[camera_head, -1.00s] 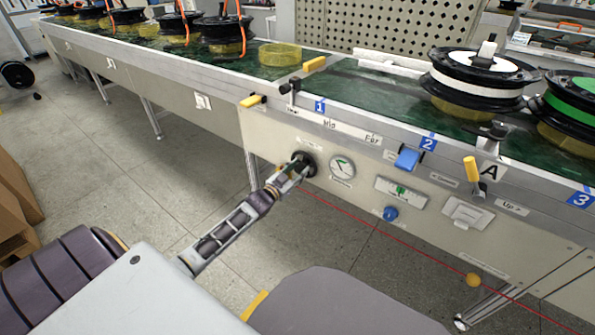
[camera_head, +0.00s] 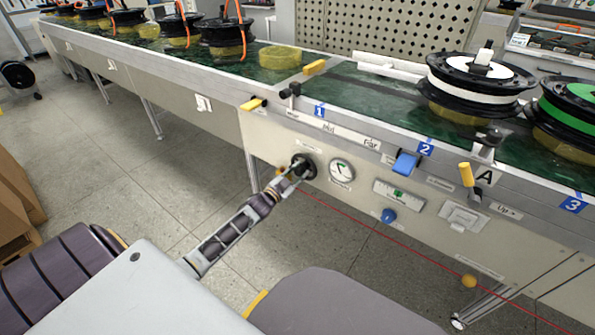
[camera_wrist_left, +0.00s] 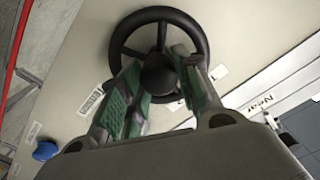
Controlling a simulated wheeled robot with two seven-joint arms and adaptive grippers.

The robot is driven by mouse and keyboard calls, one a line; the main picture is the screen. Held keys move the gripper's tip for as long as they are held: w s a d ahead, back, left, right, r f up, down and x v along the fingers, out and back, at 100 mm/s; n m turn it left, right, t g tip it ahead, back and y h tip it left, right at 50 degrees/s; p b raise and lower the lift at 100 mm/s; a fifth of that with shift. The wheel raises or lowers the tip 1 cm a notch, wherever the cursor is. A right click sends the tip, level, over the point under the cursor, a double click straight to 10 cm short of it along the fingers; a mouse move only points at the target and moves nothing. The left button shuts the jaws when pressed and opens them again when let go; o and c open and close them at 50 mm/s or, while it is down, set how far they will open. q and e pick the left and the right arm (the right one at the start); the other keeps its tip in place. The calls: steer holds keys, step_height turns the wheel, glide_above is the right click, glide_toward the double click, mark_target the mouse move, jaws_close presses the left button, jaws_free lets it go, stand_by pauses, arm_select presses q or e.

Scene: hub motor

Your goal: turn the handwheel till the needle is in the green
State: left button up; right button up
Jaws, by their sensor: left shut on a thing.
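The black spoked handwheel (camera_head: 304,167) is on the front panel of the conveyor. It fills the top middle of the left wrist view (camera_wrist_left: 158,36). My left gripper (camera_head: 293,178) reaches it from the lower left. In the left wrist view its green-padded fingers (camera_wrist_left: 158,85) are either side of the wheel's hub, and it is shut on the wheel. The round gauge (camera_head: 341,171) sits just right of the wheel. It has a white face with a green part and a dark needle. The needle's exact place against the green is too small to tell. My right gripper is not in view.
A blue knob (camera_head: 388,216), a slider plate with a green mark (camera_head: 398,194) and a blue lever (camera_head: 406,163) are right of the gauge. A yellow-handled lever (camera_head: 466,175) is farther right.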

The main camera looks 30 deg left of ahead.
arm_select(q)
steer(key=shift+m, duration=0.4)
steer(key=shift+d+m+p, duration=0.1)
steer(key=shift+m+p, duration=0.85)
steer(key=shift+m, duration=0.75)
steer(key=m+p, duration=0.1)
steer(key=m, duration=0.1)
steer(key=shift+m, duration=0.3)
steer(key=shift+f+m, duration=0.15)
steer(key=shift+m, duration=1.05)
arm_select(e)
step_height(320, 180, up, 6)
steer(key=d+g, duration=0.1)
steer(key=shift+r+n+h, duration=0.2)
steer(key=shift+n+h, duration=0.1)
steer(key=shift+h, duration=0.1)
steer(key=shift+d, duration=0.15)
arm_select(q)
steer(key=o, duration=1)
steer(key=shift+s, duration=0.1)
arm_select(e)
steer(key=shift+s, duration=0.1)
arm_select(q)
steer(key=s, duration=1.1)
steer(key=shift+s+a, duration=0.4)
steer(key=shift+a, duration=0.05)
